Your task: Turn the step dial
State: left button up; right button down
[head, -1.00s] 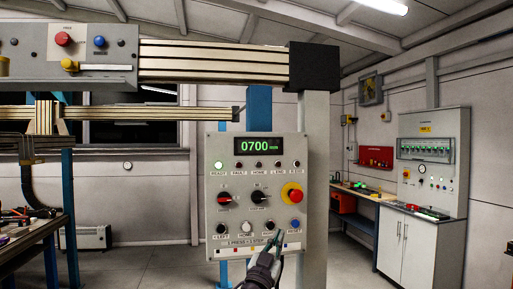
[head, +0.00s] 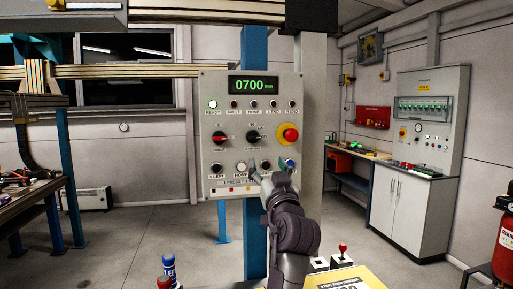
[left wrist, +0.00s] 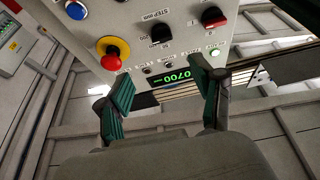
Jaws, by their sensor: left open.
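The grey control panel (head: 209,92) fills the middle of the head view, its green display (head: 253,86) reading 0700. The step dial (head: 253,136) is a black knob right of a second, red-marked dial (head: 219,137). In the left wrist view the panel appears upside down, with the step dial (left wrist: 161,33) near the top centre. My left gripper (head: 271,172) is open and empty, below the step dial, in front of the lower button row. Its fingers also show spread apart in the left wrist view (left wrist: 165,95). They partly hide lower buttons. My right gripper is out of view.
A red emergency stop on a yellow base (head: 288,135) is just right of the step dial. A white button (head: 241,168) is by the left fingertip. A yellow box (head: 345,279) and a red-topped lever (head: 342,249) stand low in front.

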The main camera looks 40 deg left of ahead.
aim_at(255, 137)
pick_arm(q)
jog(key=p+x, duration=0.2)
jog(key=x, duration=0.2)
jog(key=p+x, duration=0.2)
jog(key=x, duration=0.2)
jog(key=p+x, duration=0.2)
jog(key=x, duration=0.3)
jog(key=shift+s+a, duration=0.25)
jog(key=shift+a, duration=0.1)
jog(key=shift+w+a, duration=0.25)
jog(key=shift+w, duration=0.05)
jog(key=shift+r, duration=0.1)
